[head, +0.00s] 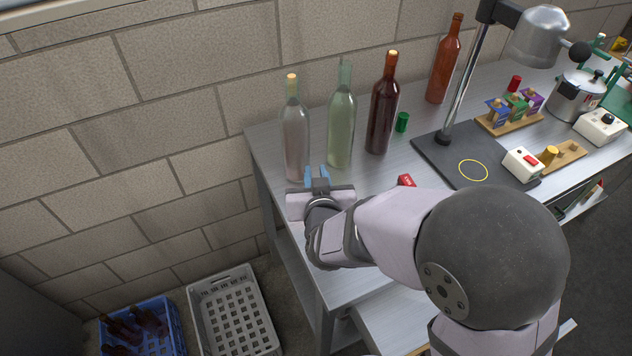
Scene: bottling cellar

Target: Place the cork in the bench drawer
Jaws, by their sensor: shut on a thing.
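My gripper (317,174) is over the left end of the bench, just in front of the clear bottle. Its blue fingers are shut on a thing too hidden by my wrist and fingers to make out. No loose cork shows on the bench near it. Cork-coloured stoppers show in the necks of the clear bottle (296,140) and the dark red bottle (382,110). A pale panel (385,318) juts out low at the bench's front, partly behind my arm. I cannot tell whether it is the drawer or a shelf.
A green bottle (341,125) and a brown bottle (443,65) stand on the metal bench (268,150). A green cap (402,122), a red block (406,181) and a lamp on a dark base (425,150) are to the right. Grey (232,305) and blue (168,325) crates stand on the floor.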

